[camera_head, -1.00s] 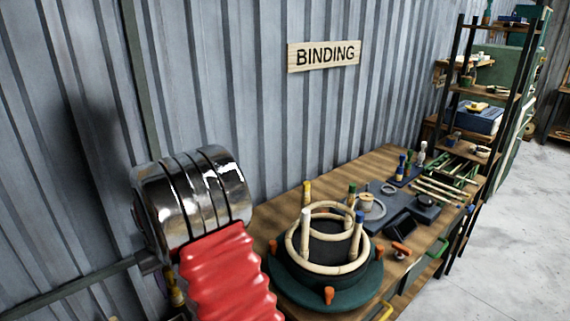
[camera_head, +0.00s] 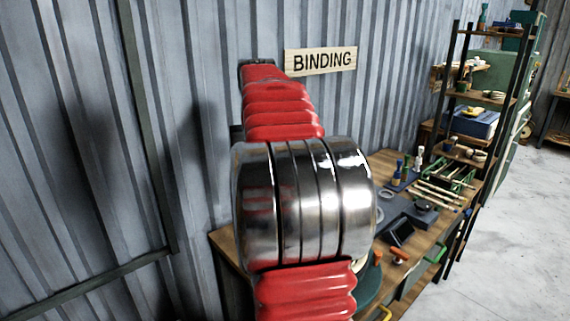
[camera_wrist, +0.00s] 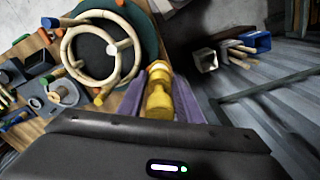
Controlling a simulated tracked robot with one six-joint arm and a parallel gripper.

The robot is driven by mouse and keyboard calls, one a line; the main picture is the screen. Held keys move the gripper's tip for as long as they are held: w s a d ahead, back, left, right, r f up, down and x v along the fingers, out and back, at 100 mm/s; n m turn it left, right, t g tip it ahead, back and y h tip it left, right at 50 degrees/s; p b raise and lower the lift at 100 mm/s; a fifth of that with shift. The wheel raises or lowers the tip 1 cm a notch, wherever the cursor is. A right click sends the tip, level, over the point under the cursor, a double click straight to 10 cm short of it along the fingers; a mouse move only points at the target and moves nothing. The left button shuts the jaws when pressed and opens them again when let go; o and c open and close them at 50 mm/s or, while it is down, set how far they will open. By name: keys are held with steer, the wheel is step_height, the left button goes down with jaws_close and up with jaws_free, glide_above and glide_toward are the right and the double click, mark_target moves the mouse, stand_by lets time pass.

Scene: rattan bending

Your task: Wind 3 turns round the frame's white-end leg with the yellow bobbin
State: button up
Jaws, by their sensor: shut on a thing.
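In the wrist view my gripper (camera_wrist: 158,92) is shut on the yellow bobbin (camera_wrist: 158,102), which sits between its purple fingers. The round rattan frame (camera_wrist: 67,48) lies to the upper left of the bobbin, apart from it in the picture. Its white-end leg (camera_wrist: 121,46) points toward the camera, on the side nearer my gripper. The blue-end leg (camera_wrist: 72,21) is on the far side. In the head view my arm hides nearly all of the frame, and the gripper is out of sight. I cannot tell whether any strand is round the leg.
The frame rests on a green round base (camera_wrist: 148,48), whose edge also shows in the head view (camera_head: 370,287). Tools and rods lie on the wooden bench (camera_head: 226,248). A blue bin (camera_wrist: 258,41) and a pale container (camera_wrist: 205,60) are at the wrist view's right. A shelf rack (camera_head: 480,95) stands beyond.

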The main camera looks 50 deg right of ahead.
steer(key=s+d+r+m, duration=0.1)
steer(key=s+r, duration=0.6)
steer(key=shift+d, duration=0.25)
step_height(320, 180, down, 16)
stand_by(1.4)
steer(key=shift+s+a+r, duration=0.1)
